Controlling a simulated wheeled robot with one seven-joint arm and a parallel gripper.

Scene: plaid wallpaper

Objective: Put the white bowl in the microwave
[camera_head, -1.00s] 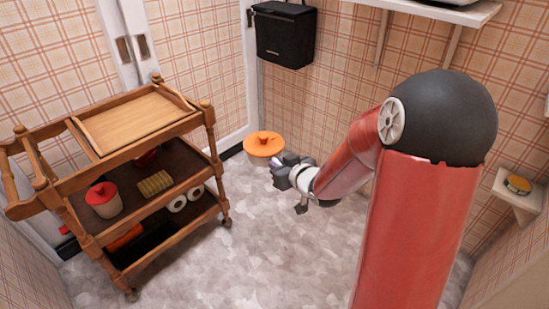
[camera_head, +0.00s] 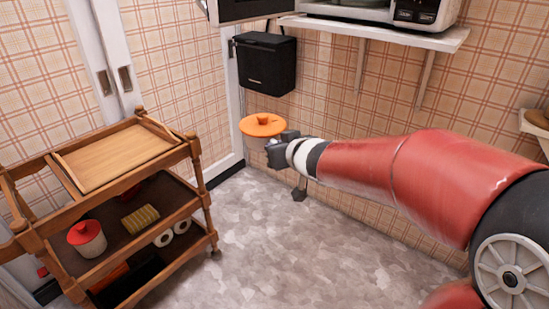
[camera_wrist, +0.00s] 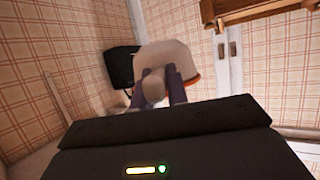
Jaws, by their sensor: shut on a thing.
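The white bowl with an orange lid (camera_head: 262,125) is in the air in the head view, left of my gripper (camera_head: 277,148). In the wrist view its pale body (camera_wrist: 168,55) is between and beyond the dark fingers of my gripper (camera_wrist: 162,76), which is shut on it. The orange edge shows at the right of the bowl. The microwave (camera_head: 405,10) stands on the white wall shelf at the top, cut off by the frame. A dark panel (camera_head: 245,8) left of it looks like its opened door.
The white shelf (camera_head: 440,38) juts from the wall above my arm. A black box (camera_head: 264,64) hangs on the wall behind the bowl. A wooden trolley (camera_head: 120,155) with several items stands at left. The floor (camera_head: 270,240) between is clear.

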